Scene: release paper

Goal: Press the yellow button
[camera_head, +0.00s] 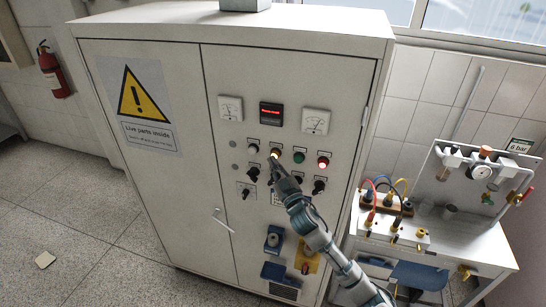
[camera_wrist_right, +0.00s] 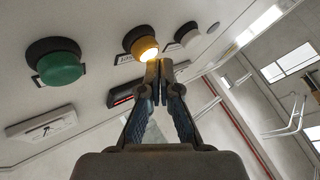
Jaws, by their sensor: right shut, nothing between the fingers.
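The yellow button (camera_head: 276,152) is on the cabinet's front panel, in the upper row of buttons. In the right wrist view the yellow button (camera_wrist_right: 145,47) has a black collar and a bright glow at its lower right edge. My right gripper (camera_head: 272,160) reaches up to the panel from below. It is shut and empty, and its fingertips (camera_wrist_right: 159,66) are right at the lower edge of the yellow button. I cannot tell whether they touch it. My left gripper is not in view.
A green button (camera_head: 299,157) and a red lit button (camera_head: 323,162) are to the right, and a white button (camera_head: 253,148) is to the left. Black knobs (camera_head: 319,186) sit below. A bench (camera_head: 470,245) with hoses and a gauge stands right of the cabinet (camera_head: 163,203).

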